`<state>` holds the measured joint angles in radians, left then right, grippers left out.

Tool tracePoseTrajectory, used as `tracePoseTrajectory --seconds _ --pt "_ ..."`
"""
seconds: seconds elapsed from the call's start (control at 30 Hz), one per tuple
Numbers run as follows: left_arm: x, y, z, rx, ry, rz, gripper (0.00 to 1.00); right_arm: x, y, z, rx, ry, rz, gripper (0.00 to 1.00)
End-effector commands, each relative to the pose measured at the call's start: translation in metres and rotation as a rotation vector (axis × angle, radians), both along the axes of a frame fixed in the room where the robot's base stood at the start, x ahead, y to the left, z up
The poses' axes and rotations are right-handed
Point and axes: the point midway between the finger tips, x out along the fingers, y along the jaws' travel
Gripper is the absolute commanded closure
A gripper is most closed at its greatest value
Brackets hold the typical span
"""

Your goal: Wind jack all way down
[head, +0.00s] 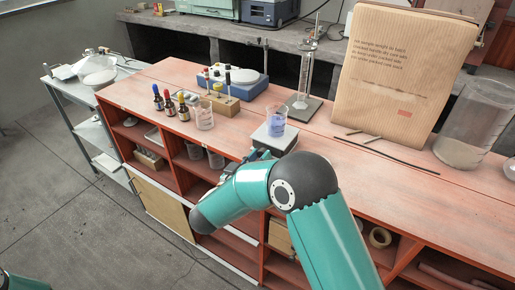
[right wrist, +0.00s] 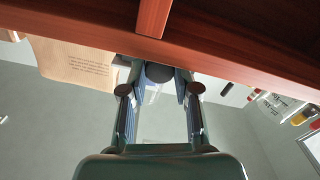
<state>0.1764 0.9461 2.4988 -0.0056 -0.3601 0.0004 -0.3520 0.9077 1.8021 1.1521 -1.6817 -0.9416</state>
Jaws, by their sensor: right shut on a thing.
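My right gripper (head: 261,154) reaches the jack's front side, mostly hidden behind my teal arm. In the right wrist view its fingers (right wrist: 160,90) are closed on a dark round knob (right wrist: 159,72). The jack's lifting mechanism is hidden, so its exact height is hard to tell. My left gripper is out of view.
A retort stand with a glass cylinder (head: 304,80) is just behind the jack. An empty beaker (head: 204,115) and dropper bottles (head: 170,103) are to the left. A paper sack (head: 395,75), thin rods (head: 385,153) and a large glass vessel (head: 475,125) are to the right.

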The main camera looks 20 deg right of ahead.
Motion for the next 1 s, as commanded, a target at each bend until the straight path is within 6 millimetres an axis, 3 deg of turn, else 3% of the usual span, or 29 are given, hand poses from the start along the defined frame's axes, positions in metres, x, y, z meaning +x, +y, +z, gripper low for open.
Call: tracePoseTrajectory --seconds 0.37,0.4,0.53,1.0 --pt "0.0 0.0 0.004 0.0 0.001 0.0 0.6 0.0 0.001 -0.001 -0.026 0.032 0.0 1.0" --pt "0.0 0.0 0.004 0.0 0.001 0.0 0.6 0.0 0.001 -0.001 -0.026 0.032 0.001 0.65" --pt "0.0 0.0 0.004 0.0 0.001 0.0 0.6 0.0 0.001 -0.001 -0.025 0.031 0.001 0.44" --pt "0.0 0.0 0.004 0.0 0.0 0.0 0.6 -0.007 0.011 0.0 -0.025 0.03 0.004 0.44"
